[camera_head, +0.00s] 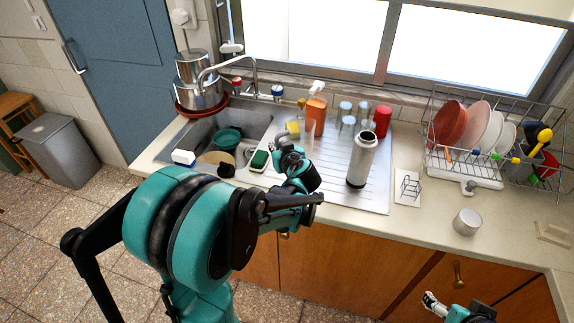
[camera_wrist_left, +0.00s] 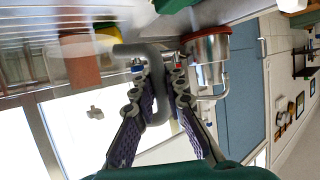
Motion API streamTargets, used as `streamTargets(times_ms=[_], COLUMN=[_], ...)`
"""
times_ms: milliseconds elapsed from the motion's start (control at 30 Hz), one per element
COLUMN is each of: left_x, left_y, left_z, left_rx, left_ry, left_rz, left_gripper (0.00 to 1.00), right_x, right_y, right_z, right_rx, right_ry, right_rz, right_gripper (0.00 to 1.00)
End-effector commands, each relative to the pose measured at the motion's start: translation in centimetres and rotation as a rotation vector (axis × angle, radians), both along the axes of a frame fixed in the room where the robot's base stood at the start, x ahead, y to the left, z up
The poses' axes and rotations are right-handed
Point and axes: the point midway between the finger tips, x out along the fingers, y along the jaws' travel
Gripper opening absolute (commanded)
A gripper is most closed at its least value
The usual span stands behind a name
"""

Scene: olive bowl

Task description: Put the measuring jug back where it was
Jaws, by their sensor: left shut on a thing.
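My left gripper (camera_head: 288,150) is over the sink's front right edge, beside the drainboard. In the left wrist view its fingers (camera_wrist_left: 158,72) are closed around a curved grey handle (camera_wrist_left: 156,100), which I take to be the measuring jug's. The jug's body is hard to make out; a faint clear shape (camera_head: 306,138) shows just beyond the gripper in the head view. I cannot tell whether the jug touches the drainboard (camera_head: 330,182). Part of my right gripper (camera_head: 434,304) shows at the bottom right, low in front of the cabinets; its jaws are unclear.
A steel flask (camera_head: 361,160) stands on the drainboard right of my left gripper. An orange cup (camera_head: 315,116), clear glasses (camera_head: 346,122) and a red canister (camera_head: 382,121) stand behind. The sink holds a green bowl (camera_head: 228,137). A dish rack (camera_head: 470,176) and a grey cup (camera_head: 466,222) are at right.

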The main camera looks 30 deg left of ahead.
Motion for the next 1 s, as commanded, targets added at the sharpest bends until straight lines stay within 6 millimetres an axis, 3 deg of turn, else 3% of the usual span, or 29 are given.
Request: streamTargets(times_ms=[33, 100, 367, 533, 933, 967, 1000], left_x=[0.1, 0.1, 0.0, 0.1, 0.0, 0.0, 0.0], left_y=[0.0, 0.0, -0.1, -0.1, -0.1, -0.1, -0.1], left_z=[-1.5, -2.8, -5.2, -7.7, -8.3, -8.2, -8.2], left_rx=[0.000, 0.000, 0.000, 0.000, 0.000, 0.000, 0.000], left_ry=[0.000, 0.000, -0.001, 0.000, 0.000, 0.000, 0.000], left_rz=[-0.001, -0.001, -0.002, -0.002, -0.002, -0.002, -0.002], left_gripper=[0.00, 0.00, 0.00, 0.00, 0.00, 0.17, 0.28], right_x=[0.0, 0.0, 0.0, 0.0, 0.0, 0.0, 0.0], right_y=[0.0, 0.0, 0.0, 0.0, 0.0, 0.0, 0.0], right_z=[-1.0, -1.5, -2.4, -3.7, -4.0, -3.9, -3.9], right_rx=[0.000, 0.000, 0.000, 0.000, 0.000, 0.000, 0.000], right_ry=[0.000, 0.000, 0.000, 0.000, 0.000, 0.000, 0.000], right_rz=[0.000, 0.000, 0.000, 0.000, 0.000, 0.000, 0.000], right_gripper=[0.80, 0.80, 0.80, 0.80, 0.80, 0.80, 0.80])
